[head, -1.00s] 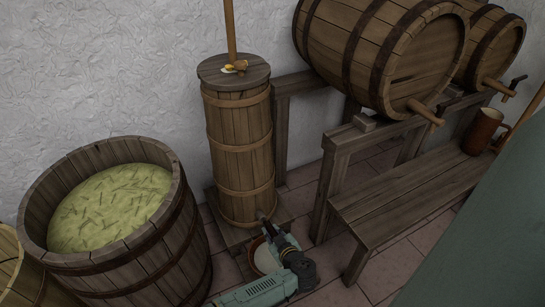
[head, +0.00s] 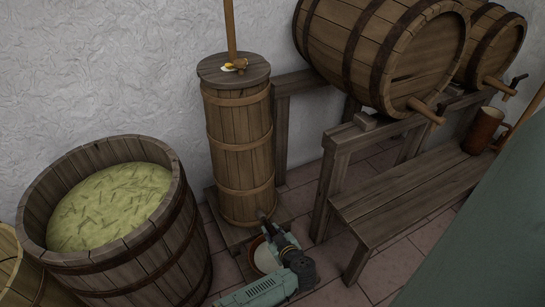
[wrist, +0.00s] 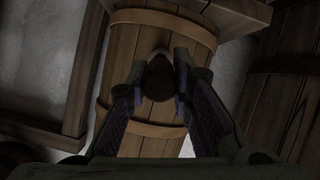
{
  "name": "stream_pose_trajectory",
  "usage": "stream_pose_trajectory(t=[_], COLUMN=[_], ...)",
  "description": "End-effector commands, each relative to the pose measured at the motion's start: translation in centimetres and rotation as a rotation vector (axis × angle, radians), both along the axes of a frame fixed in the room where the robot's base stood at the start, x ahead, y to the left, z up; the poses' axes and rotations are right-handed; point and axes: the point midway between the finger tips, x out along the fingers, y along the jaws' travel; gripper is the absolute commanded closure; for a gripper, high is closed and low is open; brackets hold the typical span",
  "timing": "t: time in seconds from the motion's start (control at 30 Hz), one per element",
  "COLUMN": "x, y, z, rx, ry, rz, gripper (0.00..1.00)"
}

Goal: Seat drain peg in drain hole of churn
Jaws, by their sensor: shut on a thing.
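The churn (head: 241,150) is a tall wooden staved cylinder with pale hoops, standing upright on a low wooden base in the head view. My gripper (head: 264,219) is low at the front of the churn, near its bottom hoop. In the wrist view, my gripper (wrist: 160,88) is shut on the drain peg (wrist: 159,82), a dark brown rounded piece held between the fingertips. The churn's staves (wrist: 122,48) lie right behind the peg. The drain hole is not visible, and I cannot tell whether the peg is in it or only in front of it.
A large tub (head: 190,245) of green liquid stands at left. A bench (head: 400,205) and barrels on a stand (head: 385,45) are at right.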

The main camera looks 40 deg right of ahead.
Motion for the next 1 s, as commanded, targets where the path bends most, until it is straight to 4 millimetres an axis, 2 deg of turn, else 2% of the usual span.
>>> stream_pose_trajectory(t=[1.0], x=[2.4], y=[-0.6], z=[-0.8], rx=[0.0], ry=[0.0], rz=[0.0], gripper=[1.0])
